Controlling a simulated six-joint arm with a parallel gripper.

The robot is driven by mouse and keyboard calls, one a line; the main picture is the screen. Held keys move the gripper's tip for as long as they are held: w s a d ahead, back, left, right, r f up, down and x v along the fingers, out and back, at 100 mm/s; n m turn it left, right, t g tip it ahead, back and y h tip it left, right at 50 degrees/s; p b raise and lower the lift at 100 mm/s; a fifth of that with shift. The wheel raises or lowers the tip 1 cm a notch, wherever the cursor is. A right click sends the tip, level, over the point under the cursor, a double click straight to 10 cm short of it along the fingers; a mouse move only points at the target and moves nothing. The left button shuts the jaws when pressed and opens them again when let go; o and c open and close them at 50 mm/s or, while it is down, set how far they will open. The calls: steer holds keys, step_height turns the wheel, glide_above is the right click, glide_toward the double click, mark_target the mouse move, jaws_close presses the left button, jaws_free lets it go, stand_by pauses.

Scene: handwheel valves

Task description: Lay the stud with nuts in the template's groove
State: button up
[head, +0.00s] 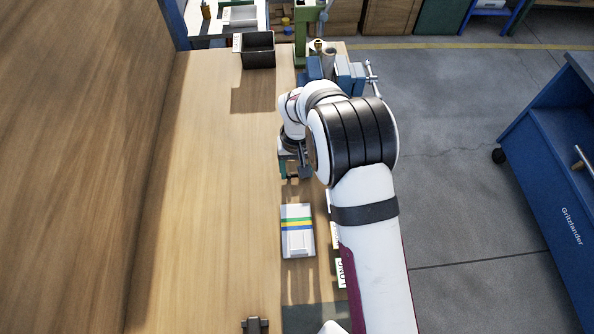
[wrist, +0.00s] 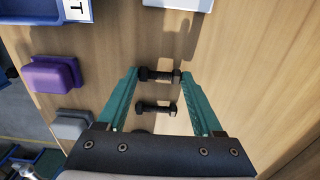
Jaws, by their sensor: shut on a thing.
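My gripper (wrist: 160,74) has teal fingers, one on each side of a dark stud with nuts (wrist: 160,76), and is shut on it end to end. A second dark stud of similar shape (wrist: 156,108) shows between the fingers, nearer the palm in the picture; it appears to lie on the bench. In the head view my gripper (head: 294,174) hangs over the bench, beyond a pale plate with green, yellow and blue bands (head: 298,232), which looks like the template. A pale edge (wrist: 178,4) at the top of the wrist view may be the same plate. Its groove cannot be made out.
A purple block (wrist: 54,74), a grey block (wrist: 72,125) and a blue bin (wrist: 50,14) stand at the left of the wrist view. A black bin (head: 258,52) and a blue vise (head: 345,75) are at the bench's far end. The bench's left side is clear.

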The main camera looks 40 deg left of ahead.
step_height(320, 180, up, 4)
steer(key=shift+d+r, duration=0.1)
steer(key=w+d+r, duration=0.4)
steer(key=d+r, duration=0.2)
steer(key=d, duration=0.4)
steer(key=shift+w+d+r, duration=0.2)
steer(key=shift+d+r, duration=0.05)
steer(key=shift+d, duration=0.1)
steer(key=o, duration=0.8)
steer(key=c, duration=0.8)
steer(key=s+a+f+n, duration=0.2)
steer(key=s+n, duration=1.2)
steer(key=n, duration=0.4)
steer(key=shift+s+a, duration=0.15)
steer(key=shift+a, duration=0.15)
